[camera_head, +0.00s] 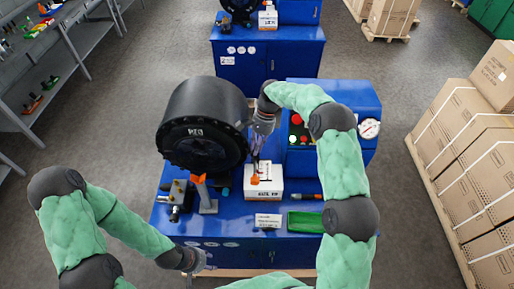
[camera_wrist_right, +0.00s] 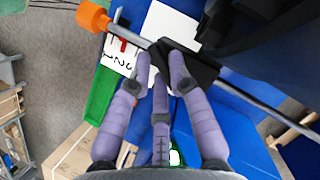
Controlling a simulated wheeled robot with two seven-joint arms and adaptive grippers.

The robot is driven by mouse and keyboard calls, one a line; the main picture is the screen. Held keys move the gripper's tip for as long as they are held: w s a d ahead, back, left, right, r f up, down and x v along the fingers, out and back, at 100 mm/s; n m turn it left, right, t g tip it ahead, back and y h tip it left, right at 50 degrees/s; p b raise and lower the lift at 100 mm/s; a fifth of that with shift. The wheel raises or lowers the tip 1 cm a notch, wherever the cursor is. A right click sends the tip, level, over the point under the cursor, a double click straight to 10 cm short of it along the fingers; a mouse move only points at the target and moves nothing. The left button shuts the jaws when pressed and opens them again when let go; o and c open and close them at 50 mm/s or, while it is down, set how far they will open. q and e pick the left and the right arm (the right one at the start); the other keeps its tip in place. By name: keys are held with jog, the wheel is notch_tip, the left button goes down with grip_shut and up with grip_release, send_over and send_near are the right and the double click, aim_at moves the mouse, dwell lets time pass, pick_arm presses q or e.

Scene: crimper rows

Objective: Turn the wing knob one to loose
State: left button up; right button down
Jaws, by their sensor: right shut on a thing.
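The black wing knob (camera_wrist_right: 188,64) sits on a thin metal rod in the right wrist view. My right gripper (camera_wrist_right: 160,62) has its purple fingers closed around the knob. In the head view my right gripper (camera_head: 257,148) reaches down beside the big black round machine head (camera_head: 203,125), and the knob is too small to make out there. An orange tip (camera_wrist_right: 92,16) ends the rod, and it also shows in the head view (camera_head: 255,180) over a white box.
The machine stands on a blue bench (camera_head: 225,232). A green tray (camera_head: 305,222), a white label card (camera_head: 268,220) and a gauge (camera_head: 369,128) are on or by it. Boxes on a pallet (camera_head: 470,150) stand right, shelves (camera_head: 50,60) left. Grey floor lies between.

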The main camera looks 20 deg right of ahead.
jog(key=n+h, duration=0.1)
jog(key=n, duration=0.2)
jog(key=n+g+h, duration=0.1)
jog(key=n, duration=0.3)
jog(key=shift+w+b, duration=0.2)
jog(key=shift+b, duration=0.1)
dwell(0.4)
jog(key=c, duration=1.1)
grip_release()
jog(key=shift+c, duration=0.2)
jog(key=shift+w+r, duration=0.1)
jog(key=v, duration=1.1)
jog(key=shift+w+a+r, duration=0.25)
jog(key=shift+w, duration=0.1)
